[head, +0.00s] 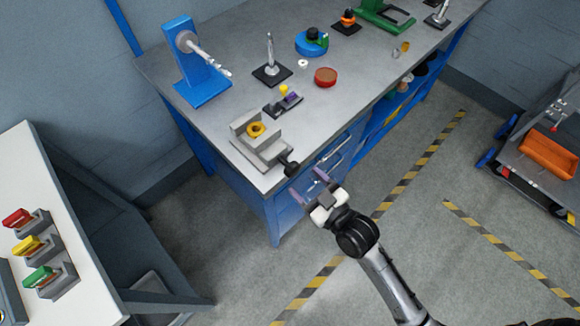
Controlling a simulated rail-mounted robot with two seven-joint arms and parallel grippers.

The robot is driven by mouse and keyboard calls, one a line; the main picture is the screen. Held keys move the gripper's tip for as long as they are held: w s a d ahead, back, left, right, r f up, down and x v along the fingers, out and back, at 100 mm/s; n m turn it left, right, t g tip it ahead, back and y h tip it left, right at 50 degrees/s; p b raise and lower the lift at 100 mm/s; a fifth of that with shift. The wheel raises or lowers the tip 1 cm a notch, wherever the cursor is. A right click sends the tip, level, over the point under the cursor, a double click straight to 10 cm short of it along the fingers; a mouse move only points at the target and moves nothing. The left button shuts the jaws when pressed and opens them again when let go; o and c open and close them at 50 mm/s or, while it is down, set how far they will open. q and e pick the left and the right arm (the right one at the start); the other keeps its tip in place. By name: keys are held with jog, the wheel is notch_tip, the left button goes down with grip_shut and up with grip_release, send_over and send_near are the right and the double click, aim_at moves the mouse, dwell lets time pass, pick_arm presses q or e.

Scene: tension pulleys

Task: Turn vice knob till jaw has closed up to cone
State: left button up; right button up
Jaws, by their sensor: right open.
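The grey vice (266,150) sits at the near left corner of the grey-topped workbench (320,110). A yellow cone (256,130), seen from above as a ring, stands between its jaws; the gap between jaw and cone is too small to judge. The black vice knob (291,169) sticks out at the vice's front right, by the bench edge. My right gripper (309,187) is open and empty, just below and right of the knob, its purple-tipped fingers pointing towards it. It looks apart from the knob. My left gripper is not in view.
A blue stand (199,65) with a rod, a black-based post (270,68), a small purple-and-yellow part (285,101) and a red disc (325,76) stand farther back on the bench. A white table (60,220) is at left. The floor at right is clear up to a cart (540,150).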

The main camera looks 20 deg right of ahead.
aim_at(295, 172)
jog(key=shift+b+x, duration=0.35)
jog(key=shift+x, duration=2.7)
jog(key=shift+c, duration=0.3)
jog(key=c, duration=0.9)
jog(key=shift+o, duration=0.2)
jog(key=m+p, duration=0.3)
jog(key=p, duration=0.2)
jog(key=shift+r, duration=0.25)
jog(key=shift+d+f+m+p, duration=0.1)
jog(key=shift+f+m+p, duration=0.15)
jog(key=shift+m+p, duration=0.5)
